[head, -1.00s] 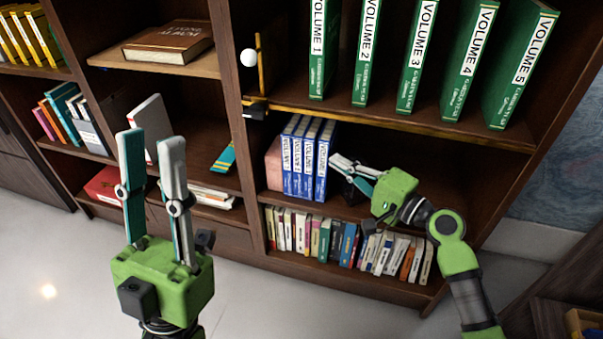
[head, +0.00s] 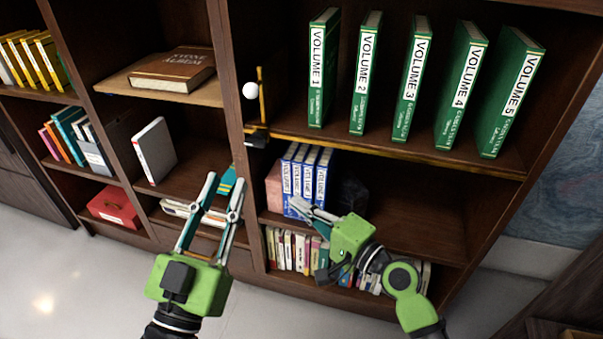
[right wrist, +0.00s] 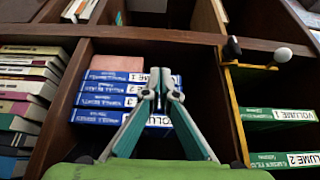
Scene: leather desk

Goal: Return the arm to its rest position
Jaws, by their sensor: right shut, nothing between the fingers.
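My right gripper (head: 294,204) is shut and empty, in front of the lower middle shelf near the blue volumes (head: 307,170). In the right wrist view its fingertips (right wrist: 161,75) meet, and the blue volumes (right wrist: 100,88) show behind them. The volumes stand upright in a row; the gripper hides part of their lower ends in the head view. I cannot tell whether it touches them. My left gripper (head: 225,180) is open and empty, its fingers pointing up in front of the bookcase.
Green volumes (head: 408,80) stand on the upper shelf behind a yellow rail (head: 390,150). A white knob (head: 250,90) sticks out at its left end. Small books (head: 285,250) fill the bottom shelf. A white book (head: 155,150) leans at left. The floor (head: 80,285) in front is clear.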

